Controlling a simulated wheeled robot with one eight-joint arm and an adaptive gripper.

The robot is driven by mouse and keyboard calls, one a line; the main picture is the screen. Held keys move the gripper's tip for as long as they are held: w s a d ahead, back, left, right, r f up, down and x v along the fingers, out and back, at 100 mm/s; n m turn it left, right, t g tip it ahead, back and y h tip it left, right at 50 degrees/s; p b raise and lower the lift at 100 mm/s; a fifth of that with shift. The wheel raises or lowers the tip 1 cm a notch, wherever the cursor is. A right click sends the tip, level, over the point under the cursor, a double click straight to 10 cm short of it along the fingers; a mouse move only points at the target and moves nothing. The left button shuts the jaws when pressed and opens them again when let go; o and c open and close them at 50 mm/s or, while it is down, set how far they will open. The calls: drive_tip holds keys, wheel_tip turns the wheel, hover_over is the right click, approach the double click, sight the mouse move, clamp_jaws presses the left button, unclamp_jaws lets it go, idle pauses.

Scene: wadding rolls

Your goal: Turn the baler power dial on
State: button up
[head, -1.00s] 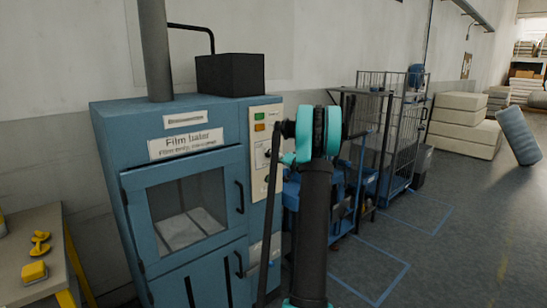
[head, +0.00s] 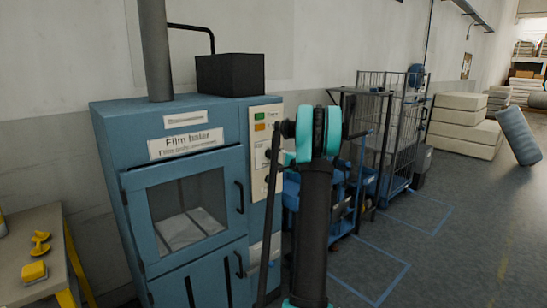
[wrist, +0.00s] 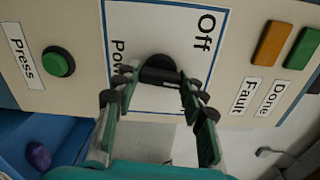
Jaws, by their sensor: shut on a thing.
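The baler power dial (wrist: 158,70) is a dark round knob on a white, blue-bordered plate (wrist: 178,22) in the wrist view. The plate reads "Off" and a partly covered "Po…". My gripper (wrist: 160,82) has one finger on each side of the dial and is shut on it. The fingers hide part of the knob, so I cannot tell which way it points. In the head view the blue film baler (head: 112,130) stands against the wall, its cream control panel (head: 262,185) partly behind my arm. My gripper is not clearly visible there.
A green Press button (wrist: 58,62) is left of the dial. Orange Fault (wrist: 270,43) and green Done (wrist: 303,48) lamps are on the right. A wire cage trolley (head: 398,140) stands beyond the baler, and a table (head: 35,240) is at the left.

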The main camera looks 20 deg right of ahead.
drive_tip(key=shift+m, duration=3.7)
drive_tip(key=o, duration=1.2)
drive_tip(key=shift+c, duration=0.2)
drive_tip(key=shift+s, duration=0.1)
drive_tip(key=v, duration=1.2)
